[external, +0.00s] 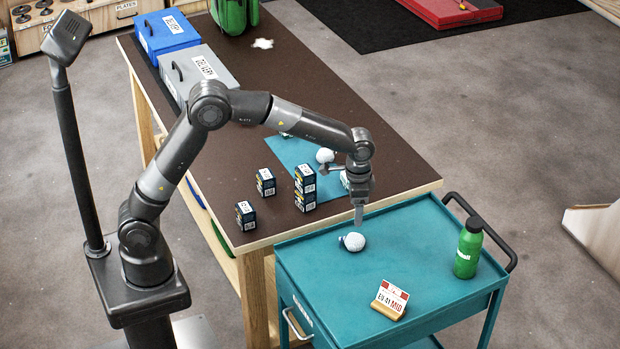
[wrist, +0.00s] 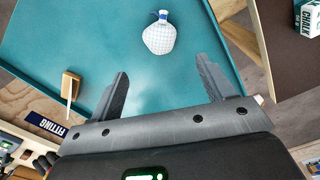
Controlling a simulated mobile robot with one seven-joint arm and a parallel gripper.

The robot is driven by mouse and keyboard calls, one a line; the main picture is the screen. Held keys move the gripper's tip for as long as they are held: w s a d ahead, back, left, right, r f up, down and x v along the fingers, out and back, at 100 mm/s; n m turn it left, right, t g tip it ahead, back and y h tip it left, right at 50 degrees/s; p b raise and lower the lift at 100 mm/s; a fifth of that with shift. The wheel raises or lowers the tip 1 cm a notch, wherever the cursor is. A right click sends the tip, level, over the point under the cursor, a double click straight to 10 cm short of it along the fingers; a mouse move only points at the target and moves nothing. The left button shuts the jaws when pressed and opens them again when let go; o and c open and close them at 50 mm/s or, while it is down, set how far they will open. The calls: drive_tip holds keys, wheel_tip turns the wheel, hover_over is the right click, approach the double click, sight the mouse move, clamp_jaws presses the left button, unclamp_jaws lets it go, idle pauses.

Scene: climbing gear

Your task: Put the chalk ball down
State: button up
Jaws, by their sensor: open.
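A white chalk ball (external: 353,242) rests on the top of the teal cart (external: 430,235), near its back left edge beside the table. It also shows in the wrist view (wrist: 160,36), with a dark blue tie at its neck, on the bare teal surface. My gripper (external: 359,220) is above the cart top, close to the ball and pointing down. In the wrist view, the two fingers of my gripper (wrist: 162,85) are spread wide with nothing between them. The ball lies beyond the fingertips, apart from them. A second white ball (external: 325,155) sits on the teal mat on the table.
The cart also carries a green bottle (external: 468,248) and a small sign on a wooden stand (external: 391,299). The brown table (external: 225,190) holds several small dark boxes (external: 305,188), a grey case (external: 200,72) and a blue case (external: 167,36). The cart's middle is clear.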

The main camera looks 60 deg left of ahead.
drive_tip(key=s+a+r+n+t, duration=0.2)
drive_tip(key=s+a+r+t, duration=0.1)
drive_tip(key=s+a+r, duration=0.9)
drive_tip(key=s+a+n+t, duration=0.1)
drive_tip(key=s+a, duration=0.2)
drive_tip(key=s, duration=0.7)
drive_tip(key=s+a+n+t, duration=0.1)
drive_tip(key=s+a, duration=0.2)
drive_tip(key=s, duration=0.8)
drive_tip(key=shift+a+r+t, duration=0.25)
drive_tip(key=shift+r+t, duration=0.05)
drive_tip(key=shift+r, duration=0.05)
drive_tip(key=shift+o, duration=0.6)
